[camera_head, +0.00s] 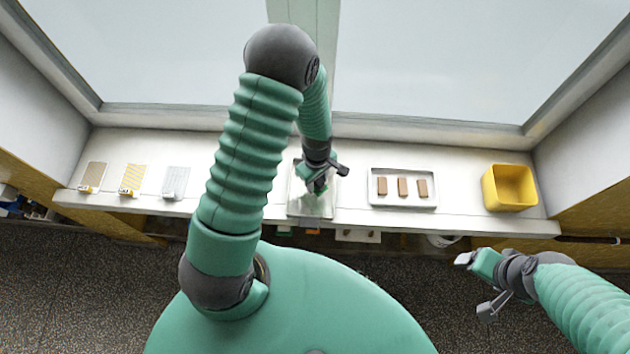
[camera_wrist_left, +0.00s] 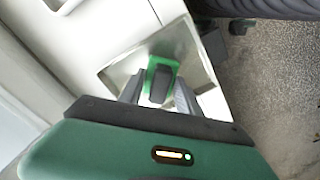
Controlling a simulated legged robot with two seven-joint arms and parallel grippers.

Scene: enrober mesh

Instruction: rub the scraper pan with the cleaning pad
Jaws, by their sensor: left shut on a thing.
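The scraper pan (camera_head: 298,208), a shallow silvery tray, lies on the white counter at the middle, in front of me. It also shows in the left wrist view (camera_wrist_left: 122,70). My left gripper (camera_head: 319,186) is over the pan, pointing down. It is shut on the cleaning pad, a green pad with a dark grip (camera_wrist_left: 161,80), seen between the fingers in the left wrist view. The pad is over the pan's floor; I cannot tell whether it touches it. My right gripper (camera_head: 474,285) is open and empty at the lower right, in front of the counter.
A metal tray (camera_head: 403,173) with three brown bars lies right of the pan. A yellow bin (camera_head: 510,188) stands at the counter's right end. Three flat mesh pieces, one of them grey (camera_head: 174,182), lie at the left. A window wall rises behind the counter (camera_head: 462,185).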

